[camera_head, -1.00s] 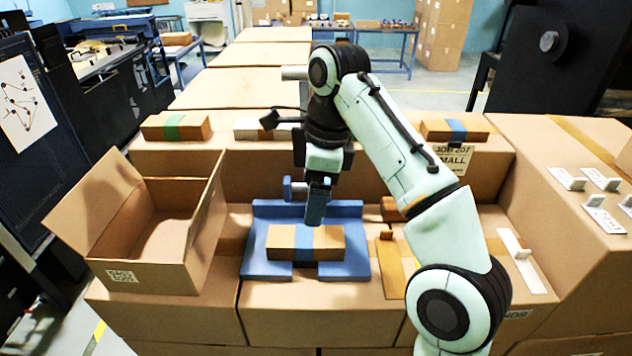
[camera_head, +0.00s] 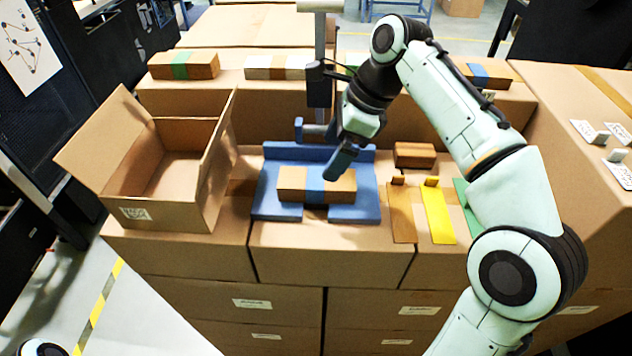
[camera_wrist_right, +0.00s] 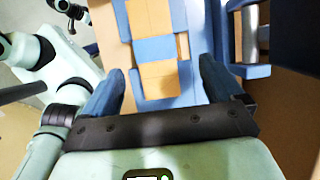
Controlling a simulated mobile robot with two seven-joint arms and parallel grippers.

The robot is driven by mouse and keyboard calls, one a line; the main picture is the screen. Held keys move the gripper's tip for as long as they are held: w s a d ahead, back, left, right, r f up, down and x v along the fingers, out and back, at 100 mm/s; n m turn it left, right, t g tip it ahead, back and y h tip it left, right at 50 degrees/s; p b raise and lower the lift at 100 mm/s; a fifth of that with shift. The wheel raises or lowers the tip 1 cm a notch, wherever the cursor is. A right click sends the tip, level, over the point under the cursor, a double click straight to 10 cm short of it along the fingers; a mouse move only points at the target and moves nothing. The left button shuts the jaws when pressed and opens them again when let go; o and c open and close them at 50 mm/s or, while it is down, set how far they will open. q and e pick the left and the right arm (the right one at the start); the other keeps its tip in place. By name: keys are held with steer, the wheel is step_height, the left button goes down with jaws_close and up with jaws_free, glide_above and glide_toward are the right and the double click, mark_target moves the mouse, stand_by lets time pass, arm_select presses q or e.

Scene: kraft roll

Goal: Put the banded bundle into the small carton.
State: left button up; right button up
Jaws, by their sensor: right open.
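The banded bundle (camera_head: 290,184) is a brown block with a blue band around its middle. It lies in a blue open-front fixture (camera_head: 367,200) on the carton surface. In the right wrist view the bundle (camera_wrist_right: 157,78) lies ahead of my fingers. My right gripper (camera_head: 338,166) is open and empty, tilted above the bundle's right half; it also shows in the right wrist view (camera_wrist_right: 160,85). The open carton (camera_head: 170,216), with raised flaps and a white label, stands left of the fixture. Its visible inside looks empty. My left gripper is out of view.
A small brown block (camera_head: 414,155) and coloured strips, including a yellow one (camera_head: 438,215), lie right of the fixture. A post with a clamp rises behind the fixture.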

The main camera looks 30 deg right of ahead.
mark_target(318, 177)
steer(key=shift+s+x, duration=0.2)
steer(key=shift+x, duration=0.85)
steer(key=shift+s+f+b, duration=0.15)
steer(key=shift+f+b, duration=0.15)
steer(key=shift+f, duration=0.25)
steer(key=x, duration=0.4)
steer(key=shift+w+a+f+b, duration=0.1)
steer(key=shift+w+a+b, duration=0.15)
steer(key=shift+a+b, duration=0.15)
steer(key=shift+s+a+f, duration=0.1)
steer(key=shift+f, duration=0.25)
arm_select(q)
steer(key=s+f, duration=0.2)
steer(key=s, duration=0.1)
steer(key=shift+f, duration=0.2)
arm_select(e)
steer(key=c, duration=1.3)
steer(key=shift+o, duration=0.2)
steer(key=shift+r, duration=0.15)
